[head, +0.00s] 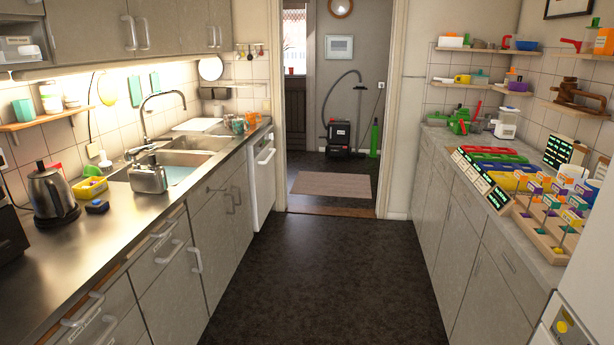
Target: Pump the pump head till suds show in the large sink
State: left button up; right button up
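A steel double sink is set in the left counter. Neither of my grippers is in view.
A tall curved tap (147,112) rises behind the sink. A kettle (52,193), a yellow tub (90,187) and a small blue-black item (97,206) stand on the near left counter. The dark floor (325,260) between the counters is clear. The right counter (448,150) is crowded.

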aim_at(134, 154)
jog(key=i, duration=2.45)
jog(key=i+u, duration=0.25)
jog(key=i, duration=0.25)
jog(key=i+l+u, duration=0.3)
jog(key=i, duration=0.15)
jog(key=i+l+u, duration=0.25)
jog(key=i, duration=0.2)
jog(key=u, duration=2.05)
